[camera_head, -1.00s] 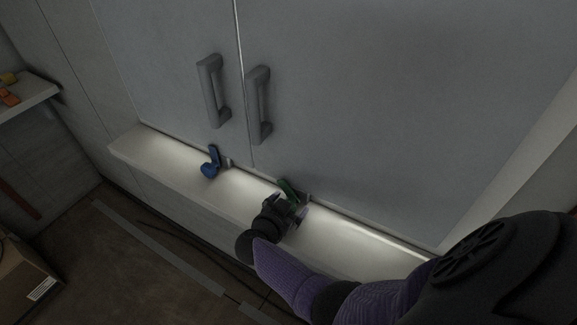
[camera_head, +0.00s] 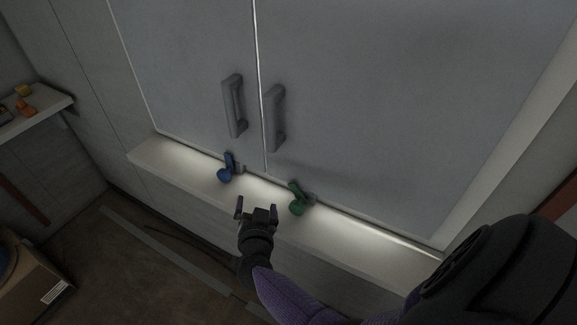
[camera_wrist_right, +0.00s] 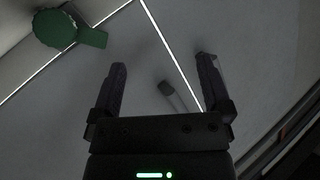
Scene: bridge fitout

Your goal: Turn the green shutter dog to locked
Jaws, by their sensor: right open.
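The green shutter dog (camera_head: 298,199) is mounted at the bottom edge of the right shutter door, just above the lit ledge. Its round knob is low and its arm points up, leaning slightly left. In the right wrist view the green dog (camera_wrist_right: 69,31) shows at the upper left, outside the jaws. My right gripper (camera_head: 257,207) is open and empty, in front of the ledge, left of the green dog and apart from it. Its two fingers (camera_wrist_right: 160,85) are spread in the wrist view with nothing between them. My left gripper is not in view.
A blue shutter dog (camera_head: 226,170) sits on the ledge (camera_head: 160,154) to the left. Two grey door handles (camera_head: 234,106) (camera_head: 275,118) stand out above. A side shelf (camera_head: 45,108) with small orange and yellow items is at the left. A cardboard box (camera_head: 40,285) is at lower left.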

